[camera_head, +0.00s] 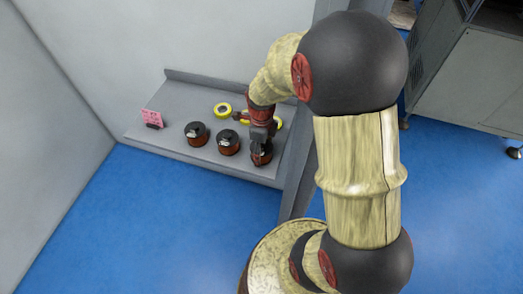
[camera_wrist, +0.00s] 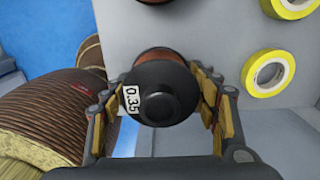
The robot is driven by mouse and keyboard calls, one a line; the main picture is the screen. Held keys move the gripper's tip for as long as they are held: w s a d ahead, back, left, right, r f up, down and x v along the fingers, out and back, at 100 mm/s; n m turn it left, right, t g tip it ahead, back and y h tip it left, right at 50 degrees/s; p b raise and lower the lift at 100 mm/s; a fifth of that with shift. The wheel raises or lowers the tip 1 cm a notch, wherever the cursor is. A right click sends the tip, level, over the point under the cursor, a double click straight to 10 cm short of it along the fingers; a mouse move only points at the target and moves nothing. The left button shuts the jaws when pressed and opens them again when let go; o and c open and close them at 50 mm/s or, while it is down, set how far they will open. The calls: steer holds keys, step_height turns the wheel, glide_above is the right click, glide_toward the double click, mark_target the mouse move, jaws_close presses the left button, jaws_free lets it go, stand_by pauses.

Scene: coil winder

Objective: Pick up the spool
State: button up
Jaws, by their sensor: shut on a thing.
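My gripper (camera_head: 262,148) reaches down over the right end of a grey shelf (camera_head: 185,165). It is shut on a spool (camera_head: 262,158) with a dark top and copper-brown winding. In the wrist view the spool (camera_wrist: 160,88) sits between the two finger pads, its black end facing the camera with a white label reading "0.35". Whether the spool still touches the shelf I cannot tell. Two similar spools stand upright on the shelf to its left, one in the middle (camera_head: 228,143) and one further left (camera_head: 196,134).
Yellow tape rolls lie behind the spools, one (camera_head: 223,110) in the open and another (camera_wrist: 268,73) near my gripper. A grey post (camera_head: 300,180) rises close to the right. Blue floor (camera_head: 180,220) lies in front.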

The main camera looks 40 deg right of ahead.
steer(key=c, duration=0.9)
step_height(320, 180, up, 10)
steer(key=p, duration=0.3)
steer(key=shift+w, duration=0.15)
